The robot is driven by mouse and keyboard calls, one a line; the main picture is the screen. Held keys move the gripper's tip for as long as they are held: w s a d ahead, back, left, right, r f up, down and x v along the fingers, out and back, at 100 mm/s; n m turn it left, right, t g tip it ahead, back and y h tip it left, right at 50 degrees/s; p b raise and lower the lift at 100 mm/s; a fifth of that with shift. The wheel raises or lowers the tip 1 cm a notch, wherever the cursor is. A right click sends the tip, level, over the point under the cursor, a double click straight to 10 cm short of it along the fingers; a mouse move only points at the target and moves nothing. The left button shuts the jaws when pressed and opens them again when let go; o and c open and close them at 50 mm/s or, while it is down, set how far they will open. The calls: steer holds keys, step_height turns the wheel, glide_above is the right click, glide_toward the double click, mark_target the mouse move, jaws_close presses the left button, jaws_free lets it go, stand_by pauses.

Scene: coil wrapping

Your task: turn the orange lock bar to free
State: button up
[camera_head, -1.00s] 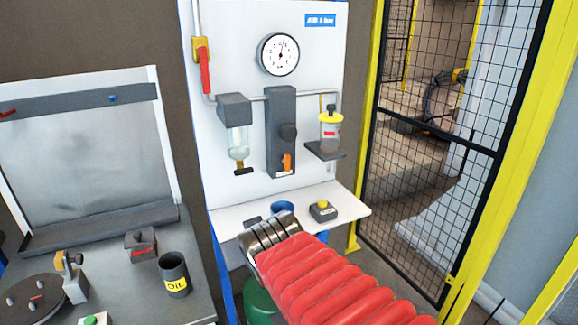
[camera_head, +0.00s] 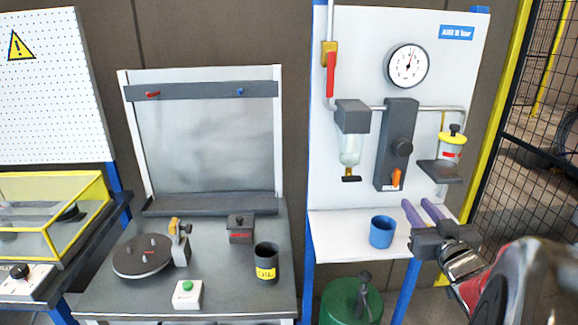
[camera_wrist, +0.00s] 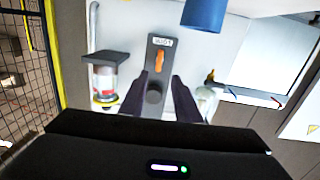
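The orange lock bar (camera_head: 396,178) sits low on the dark regulator block (camera_head: 394,122) of the white wall panel, below its round knob (camera_head: 402,146). It stands nearly upright with a slight tilt. In the wrist view, which is upside down, the lock bar (camera_wrist: 160,58) shows beyond the knob (camera_wrist: 154,92), between my two fingers. My gripper (camera_head: 418,206) is open and empty, with its fingers apart, low and to the right of the bar in the head view. In the wrist view my gripper (camera_wrist: 162,80) touches nothing that I can see.
A blue cup (camera_head: 382,231) stands on the panel's white shelf (camera_head: 335,226), left of my gripper. A glass filter bowl (camera_head: 350,147) and a yellow-topped lubricator (camera_head: 451,150) flank the regulator. A gauge (camera_head: 407,66) hangs above. A workbench (camera_head: 215,280) stands at left.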

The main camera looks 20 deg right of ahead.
mark_target(397, 179)
steer(key=shift+s+d+t, duration=0.2)
steer(key=shift+s+t, duration=0.1)
steer(key=shift+s, duration=0.1)
steer(key=shift+w, duration=0.15)
steer(key=x, duration=1.3)
steer(key=shift+w+f, duration=0.1)
steer(key=shift+w, duration=0.25)
steer(key=shift+c, duration=0.6)
jaws_close()
steer(key=shift+a, duration=0.15)
